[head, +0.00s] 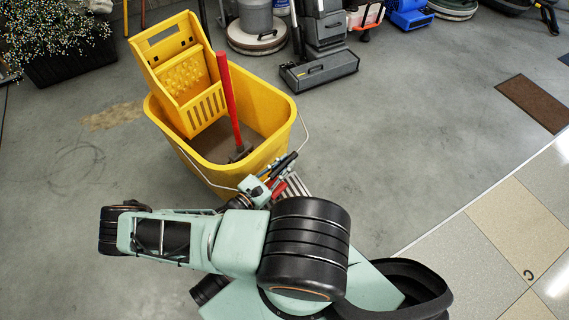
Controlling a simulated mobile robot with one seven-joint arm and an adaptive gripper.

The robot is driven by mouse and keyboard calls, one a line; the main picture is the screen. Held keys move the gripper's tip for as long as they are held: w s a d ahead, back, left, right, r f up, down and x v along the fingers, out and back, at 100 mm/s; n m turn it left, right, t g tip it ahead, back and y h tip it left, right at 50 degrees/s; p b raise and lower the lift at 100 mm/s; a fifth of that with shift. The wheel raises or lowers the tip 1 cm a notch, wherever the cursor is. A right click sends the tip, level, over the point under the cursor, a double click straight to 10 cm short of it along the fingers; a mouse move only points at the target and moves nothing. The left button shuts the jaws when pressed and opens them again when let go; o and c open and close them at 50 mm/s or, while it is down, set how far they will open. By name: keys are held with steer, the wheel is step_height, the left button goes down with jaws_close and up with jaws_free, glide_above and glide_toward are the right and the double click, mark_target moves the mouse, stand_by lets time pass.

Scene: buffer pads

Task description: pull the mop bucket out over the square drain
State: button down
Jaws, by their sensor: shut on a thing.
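The yellow mop bucket (270,102) stands upright on the grey floor, with a yellow wringer (178,72) at its back left. Its thin wire handle (306,130) swings out over the near side. My gripper (285,165) is at the bucket's near right side, shut on the wire handle; the exact grip is small and partly hidden. A slotted metal grate, apparently the square drain (299,183), shows in part just beside my gripper. My arm hides the rest of it.
A red-handled tool (228,95) stands in the bucket. Floor machines, including a grey upright one (322,65), line the back. A planter (65,50) is at the back left.

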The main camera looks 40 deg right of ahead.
steer(key=shift+s, duration=0.1)
steer(key=c, duration=1.8)
jaws_free()
step_height(320, 180, up, 10)
